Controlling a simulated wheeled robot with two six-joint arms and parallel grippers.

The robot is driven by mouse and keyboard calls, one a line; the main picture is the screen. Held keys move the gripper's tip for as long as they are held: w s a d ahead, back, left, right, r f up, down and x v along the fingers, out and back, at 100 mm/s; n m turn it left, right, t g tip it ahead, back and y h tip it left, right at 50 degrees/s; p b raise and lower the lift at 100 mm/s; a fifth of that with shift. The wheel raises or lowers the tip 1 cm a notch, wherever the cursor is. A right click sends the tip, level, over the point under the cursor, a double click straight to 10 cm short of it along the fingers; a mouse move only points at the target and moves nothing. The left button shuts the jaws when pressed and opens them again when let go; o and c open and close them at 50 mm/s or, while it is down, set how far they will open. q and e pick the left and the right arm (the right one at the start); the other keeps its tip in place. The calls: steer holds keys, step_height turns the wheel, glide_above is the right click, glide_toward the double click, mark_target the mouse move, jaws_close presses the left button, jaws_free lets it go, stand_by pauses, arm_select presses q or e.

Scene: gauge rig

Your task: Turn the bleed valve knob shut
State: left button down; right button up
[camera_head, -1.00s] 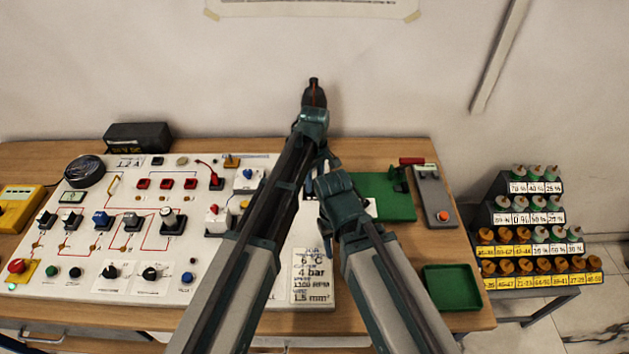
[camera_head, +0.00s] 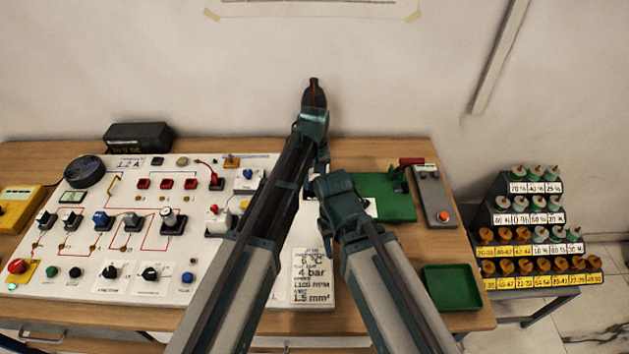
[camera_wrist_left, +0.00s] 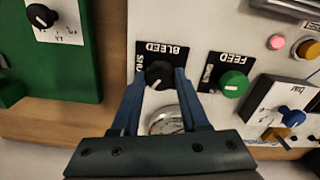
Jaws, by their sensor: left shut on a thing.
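The black bleed valve knob (camera_wrist_left: 158,75) sits on a black plate marked BLEED (camera_wrist_left: 170,48), upside down in the left wrist view. The word SHUT runs along the plate's left side, partly covered. A white line on the knob points to the lower left. My left gripper (camera_wrist_left: 157,80) is shut on the knob, one blue finger on each side. In the head view, my left arm (camera_head: 275,210) reaches over the panel, and the arms hide the knob. My right arm (camera_head: 375,270) crosses the panel's right edge; I cannot make out its jaws.
A green FEED knob (camera_wrist_left: 233,83) is close beside the bleed knob. A round gauge (camera_wrist_left: 165,120) is partly hidden by the left gripper. The white panel (camera_head: 240,285) holds several switches. A green board (camera_head: 385,205) and green tray (camera_head: 450,287) lie to its right.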

mark_target(315, 184)
arm_select(q)
steer(key=m, duration=0.5)
steer(key=shift+m, duration=0.3)
steer(key=m, duration=0.5)
steer(key=shift+m, duration=0.4)
steer(key=shift+c, duration=2)
jaws_free()
step_height(315, 184, up, 14)
steer(key=p, duration=1.3)
steer(key=shift+p, duration=0.4)
arm_select(e)
step_height(315, 184, up, 14)
